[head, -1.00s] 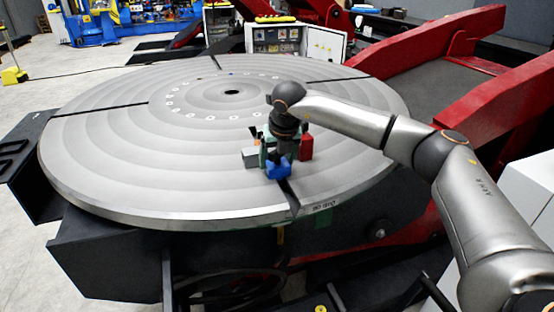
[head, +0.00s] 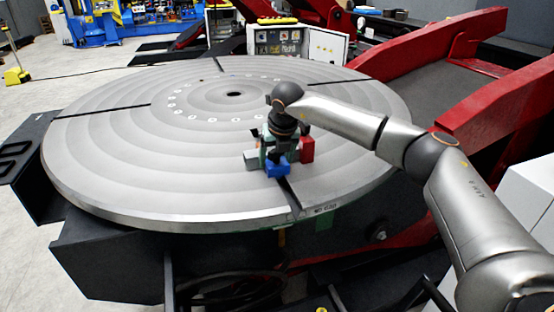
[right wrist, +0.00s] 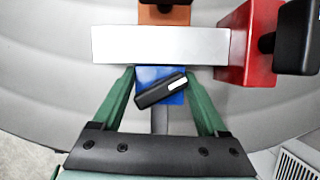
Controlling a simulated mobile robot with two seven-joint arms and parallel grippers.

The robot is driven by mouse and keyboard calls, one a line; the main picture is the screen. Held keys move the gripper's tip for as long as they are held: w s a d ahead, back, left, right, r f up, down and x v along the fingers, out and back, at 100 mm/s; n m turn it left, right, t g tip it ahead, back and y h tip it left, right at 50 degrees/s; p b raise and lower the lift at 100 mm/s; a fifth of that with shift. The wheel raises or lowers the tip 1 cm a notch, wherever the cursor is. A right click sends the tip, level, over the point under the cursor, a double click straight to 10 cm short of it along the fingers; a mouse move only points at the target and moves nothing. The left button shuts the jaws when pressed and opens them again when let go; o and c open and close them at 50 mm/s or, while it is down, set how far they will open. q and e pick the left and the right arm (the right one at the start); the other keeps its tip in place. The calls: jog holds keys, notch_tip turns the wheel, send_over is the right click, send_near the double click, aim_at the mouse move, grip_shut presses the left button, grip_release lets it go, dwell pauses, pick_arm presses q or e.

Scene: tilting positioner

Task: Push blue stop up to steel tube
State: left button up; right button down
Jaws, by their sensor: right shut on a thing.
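The steel tube (right wrist: 160,45) is a pale grey bar lying crosswise in the right wrist view; its left end shows in the head view (head: 251,160). The blue stop (right wrist: 150,76) has a black handle on top and sits at the tube's near long side, with no clear gap showing. In the head view it is the blue block (head: 278,169) near the table's front slot. My right gripper (right wrist: 160,80) has its green fingers on either side of the blue stop, shut on it. My left gripper is in neither view.
A red stop (right wrist: 248,45) with a black handle stands at the tube's right end. An orange stop (right wrist: 164,15) is on its far side. The round grey table (head: 130,150) is otherwise clear, with dark radial slots. Red positioner arms (head: 490,95) rise at right.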

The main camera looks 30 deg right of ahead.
jog(key=shift+w, duration=0.15)
grip_release()
jog(key=shift+c, duration=0.5)
jog(key=shift+o, duration=0.5)
jog(key=shift+r, duration=0.1)
jog(key=shift+r, duration=0.15)
jog(key=shift+r+p, duration=0.8)
jog(key=shift+r, duration=0.1)
jog(key=shift+w+p+v, duration=0.15)
jog(key=shift+p+v, duration=0.7)
jog(key=shift+v, duration=0.35)
jog(key=shift+w+p+v, duration=0.15)
jog(key=shift+p+v, duration=0.65)
jog(key=shift+v, duration=0.45)
jog(key=shift+d+r, duration=0.1)
jog(key=shift+d, duration=0.05)
